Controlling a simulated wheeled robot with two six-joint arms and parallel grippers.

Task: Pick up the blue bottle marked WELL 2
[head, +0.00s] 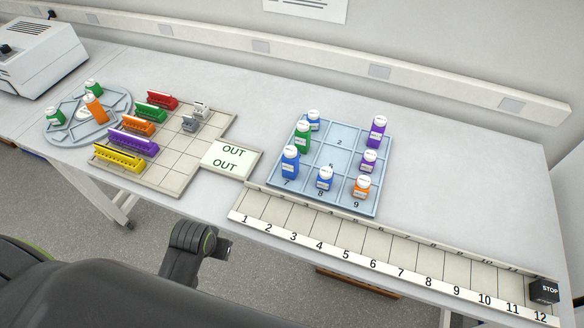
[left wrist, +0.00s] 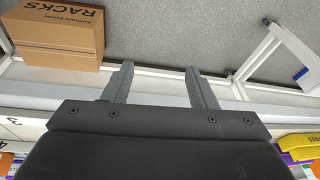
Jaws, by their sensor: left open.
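Three blue bottles with white caps stand on the light blue numbered tray (head: 338,128) in the head view. A tall one (head: 290,163) is at cell 7, a short one (head: 324,180) at cell 8, and one (head: 313,117) at the back left, partly hidden by a green bottle (head: 302,138). Their label writing is too small to read. My left gripper (left wrist: 160,68) is open and empty in the left wrist view, its fingers over the floor and table frame. No bottle shows there. My right gripper is not in view.
Purple bottles (head: 377,131) and an orange bottle (head: 362,187) share the tray. A numbered strip (head: 381,243) runs along the front edge, with a black STOP block (head: 544,291). Coloured racks (head: 119,158) stand left. A cardboard box (left wrist: 58,35) is below. The table's back right is clear.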

